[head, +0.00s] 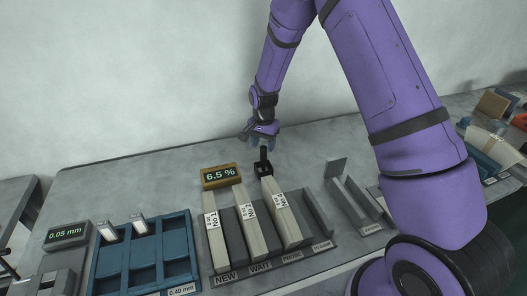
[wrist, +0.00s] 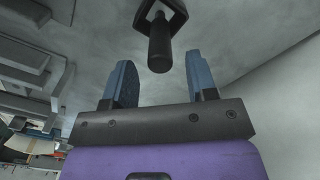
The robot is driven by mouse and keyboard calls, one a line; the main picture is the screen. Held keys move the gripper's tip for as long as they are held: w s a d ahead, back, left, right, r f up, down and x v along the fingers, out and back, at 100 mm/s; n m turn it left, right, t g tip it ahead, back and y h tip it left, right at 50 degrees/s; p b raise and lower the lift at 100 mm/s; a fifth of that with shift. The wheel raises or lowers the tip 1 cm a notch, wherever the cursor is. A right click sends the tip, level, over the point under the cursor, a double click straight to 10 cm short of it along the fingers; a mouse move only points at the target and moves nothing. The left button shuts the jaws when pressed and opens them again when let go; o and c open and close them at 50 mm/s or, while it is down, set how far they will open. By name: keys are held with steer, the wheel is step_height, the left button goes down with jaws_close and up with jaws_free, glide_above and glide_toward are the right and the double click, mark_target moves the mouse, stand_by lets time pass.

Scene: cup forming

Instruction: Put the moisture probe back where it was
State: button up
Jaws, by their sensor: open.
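The moisture probe appears to be the black upright handle (head: 264,154) near the back of the table, and it also shows in the wrist view (wrist: 160,48). Its lower end is in a black square holder (head: 264,170) behind the third paper stack; how deep it sits is hidden. My gripper (head: 259,133) is just above the handle, pointing down. In the wrist view its two blue fingers (wrist: 160,76) are open and apart, with the handle's end in front of the gap between them, not gripped.
A display reading 6.5 % (head: 220,176) stands left of the holder. Paper stacks marked No 1 (head: 212,235), No 2 (head: 247,215) and another (head: 282,212) lie in a grey rack in front. A blue tray (head: 130,262) is at left; a grey holder (head: 352,200) is right.

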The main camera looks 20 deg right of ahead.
steer(key=s+d+r+n+t, duration=0.1)
steer(key=s+r, duration=0.2)
steer(key=r, duration=0.8)
steer(key=s+d+r+n, duration=0.1)
steer(key=s+r, duration=0.3)
steer(key=r, duration=0.7)
steer(key=s+d+r+n+t, duration=0.2)
steer(key=s+r, duration=0.7)
steer(key=s+d+r+n+t, duration=0.1)
steer(key=s+r+n, duration=0.1)
steer(key=s, duration=0.8)
steer(key=s+d+r+n+t, duration=0.1)
steer(key=s+d+r+n, duration=0.1)
steer(key=s, duration=0.9)
steer(key=shift+s+r+n, duration=0.3)
steer(key=shift+r+n, duration=0.2)
steer(key=shift+r, duration=0.25)
